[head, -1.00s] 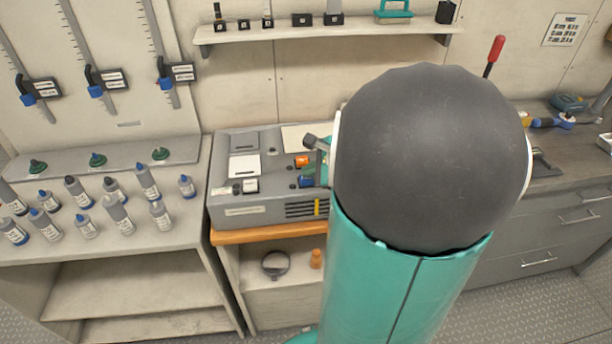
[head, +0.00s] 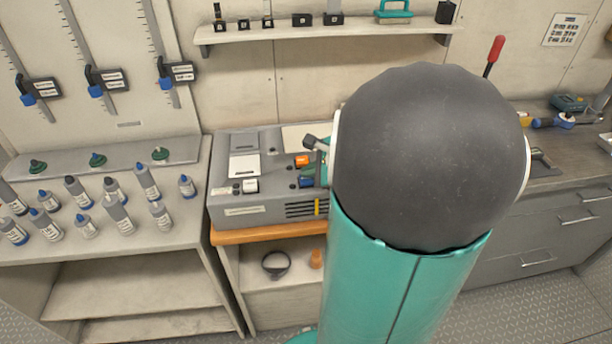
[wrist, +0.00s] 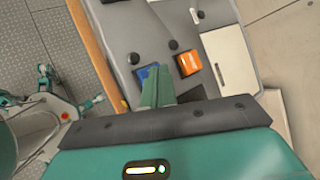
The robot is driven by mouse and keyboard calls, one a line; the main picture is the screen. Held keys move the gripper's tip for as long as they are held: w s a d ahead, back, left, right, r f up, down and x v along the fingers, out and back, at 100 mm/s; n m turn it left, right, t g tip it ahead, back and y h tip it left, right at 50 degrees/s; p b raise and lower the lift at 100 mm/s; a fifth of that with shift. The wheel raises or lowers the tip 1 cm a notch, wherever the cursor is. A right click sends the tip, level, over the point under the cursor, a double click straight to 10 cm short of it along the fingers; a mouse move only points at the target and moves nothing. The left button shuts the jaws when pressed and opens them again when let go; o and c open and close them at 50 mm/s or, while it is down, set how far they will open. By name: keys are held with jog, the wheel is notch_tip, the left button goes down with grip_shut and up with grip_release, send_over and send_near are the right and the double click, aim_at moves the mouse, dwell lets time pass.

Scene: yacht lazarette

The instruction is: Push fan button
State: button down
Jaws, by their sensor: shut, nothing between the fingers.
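A grey machine (head: 250,209) with a control panel stands on an orange-edged shelf, left of my arm in the head view. Its top carries an orange button (head: 301,161), a blue button (head: 306,182) and a white one (head: 250,185). I cannot read which is the fan button. In the wrist view my gripper (wrist: 158,80) is shut and empty, its green fingers pointing at the panel between the blue button (wrist: 144,75) and the orange button (wrist: 188,63). The fingertips overlap the blue button's edge; I cannot tell whether they touch it. My arm hides most of the gripper in the head view.
Several bottles (head: 117,214) stand on the bench at the left. A wall shelf (head: 325,32) runs above the machine. A grey counter (head: 560,181) with drawers and tools lies at the right. A dark ring (head: 276,264) sits on the shelf below.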

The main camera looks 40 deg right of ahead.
aim_at(310, 180)
jog(key=shift+f, duration=0.4)
jog(key=shift+r, duration=0.5)
jog(key=shift+r, duration=2.95)
